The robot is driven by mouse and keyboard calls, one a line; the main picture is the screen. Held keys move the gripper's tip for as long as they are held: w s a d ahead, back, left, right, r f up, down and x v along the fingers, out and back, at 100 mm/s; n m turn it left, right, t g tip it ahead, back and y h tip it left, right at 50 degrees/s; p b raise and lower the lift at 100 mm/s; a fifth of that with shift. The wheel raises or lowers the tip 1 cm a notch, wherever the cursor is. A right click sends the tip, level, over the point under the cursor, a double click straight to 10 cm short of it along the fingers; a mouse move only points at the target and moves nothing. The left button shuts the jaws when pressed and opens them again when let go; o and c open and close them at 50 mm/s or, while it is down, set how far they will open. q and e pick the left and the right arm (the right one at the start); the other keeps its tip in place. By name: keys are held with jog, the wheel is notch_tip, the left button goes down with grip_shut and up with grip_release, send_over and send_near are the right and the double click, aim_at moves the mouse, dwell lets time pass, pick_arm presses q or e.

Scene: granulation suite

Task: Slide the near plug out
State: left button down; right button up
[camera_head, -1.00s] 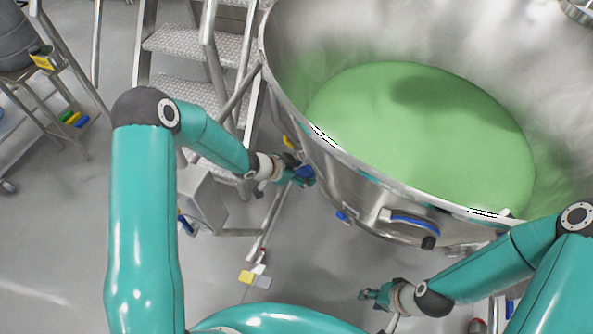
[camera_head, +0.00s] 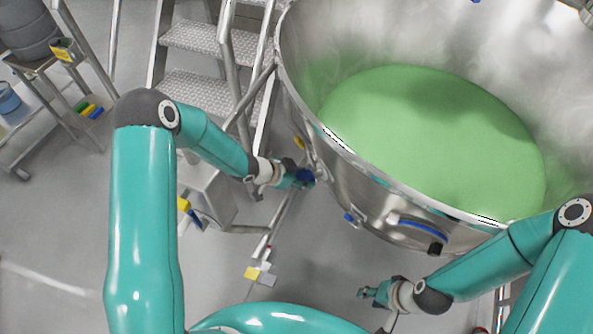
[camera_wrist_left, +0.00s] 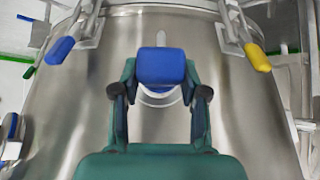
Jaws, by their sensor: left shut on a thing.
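A blue plug (camera_wrist_left: 160,66) sits between the fingers of my left gripper (camera_wrist_left: 161,80) in the left wrist view, in front of the steel vessel wall (camera_wrist_left: 225,75). A pale round fitting (camera_wrist_left: 160,97) shows just below it; I cannot tell whether the plug is still seated. In the head view, my left gripper (camera_head: 300,180) is shut on the plug (camera_head: 306,174) beside the left outer side of the vessel (camera_head: 322,168). My right gripper (camera_head: 371,293) hangs below the vessel's near side, apart from it; its fingers are too small to judge.
The vessel holds green material (camera_head: 440,140). Blue (camera_wrist_left: 60,50) and yellow (camera_wrist_left: 258,57) clamp handles flank the plug. A blue-handled hatch (camera_head: 418,224) is on the vessel's near side. Metal steps (camera_head: 205,38) stand behind my left arm. Small blocks (camera_head: 260,274) show below.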

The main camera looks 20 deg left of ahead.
pick_arm(q)
jog(key=shift+a, duration=0.25)
jog(key=shift+f, duration=0.1)
jog(key=c, duration=0.6)
grip_release()
jog(key=shift+s+a, duration=0.1)
jog(key=shift+s, duration=0.05)
jog(key=v, duration=1.2)
